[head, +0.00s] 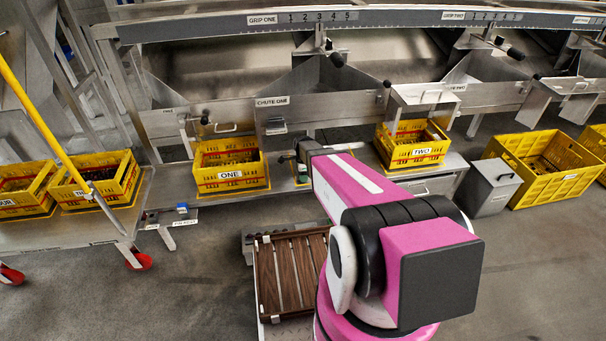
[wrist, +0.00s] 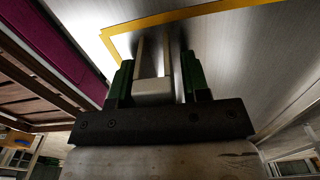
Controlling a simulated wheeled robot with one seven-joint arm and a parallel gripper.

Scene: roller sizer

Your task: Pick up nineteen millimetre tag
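My gripper (wrist: 158,85) has two green fingers that stand apart, over a bare metal surface with a yellow outline. A small pale block (wrist: 153,90) shows between the fingers; a dark gap lies between it and the right finger. I cannot tell whether this block is the tag, and no size marking is readable on it. In the head view my gripper (head: 301,172) is mostly hidden by my pink arm, low over the shelf between crates ONE and TWO. I cannot pick out the nineteen millimetre tag in the head view.
Yellow crate ONE (head: 230,184) is left of my gripper and crate TWO (head: 411,158) right of it, under metal chutes. A small metal stand (head: 166,219) with small items is at left. A brown slatted deck (head: 270,285) lies beside my arm.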

